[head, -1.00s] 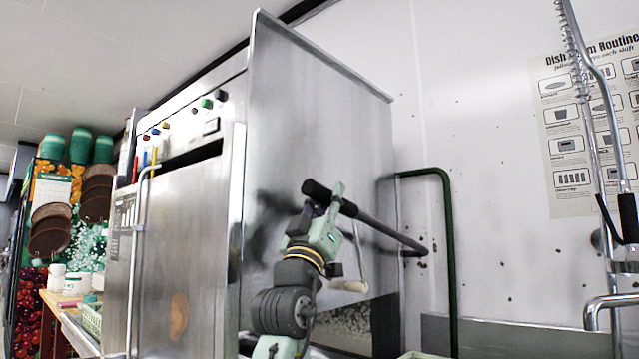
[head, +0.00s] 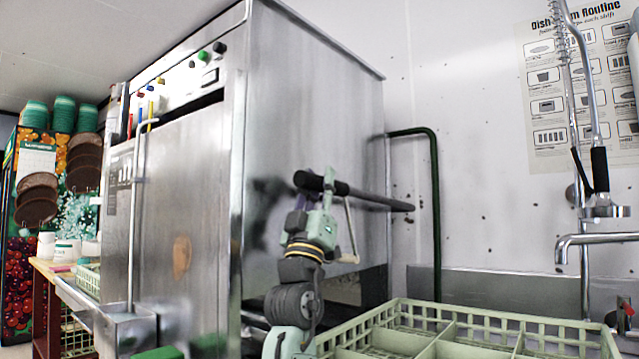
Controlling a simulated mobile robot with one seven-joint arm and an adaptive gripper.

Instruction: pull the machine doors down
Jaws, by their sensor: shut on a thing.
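The steel dish machine (head: 185,215) fills the left and middle of the head view. Its large side door (head: 318,110) is a plain steel panel, its top close to level with the machine's top. A dark gap shows under the door's lower edge. A dark bar handle (head: 378,200) reaches across in front of the door, tilted slightly, its thicker grip end to the left. My gripper (head: 324,188) is shut on the handle near that grip end. The fingers partly hide the bar.
A pale green dish rack (head: 480,325) lies at the lower right. A green pipe (head: 436,210) runs down the wall beside the machine. A tap (head: 600,238) and spray hose stand at the right. A shelf with white tubs (head: 67,250) is at far left.

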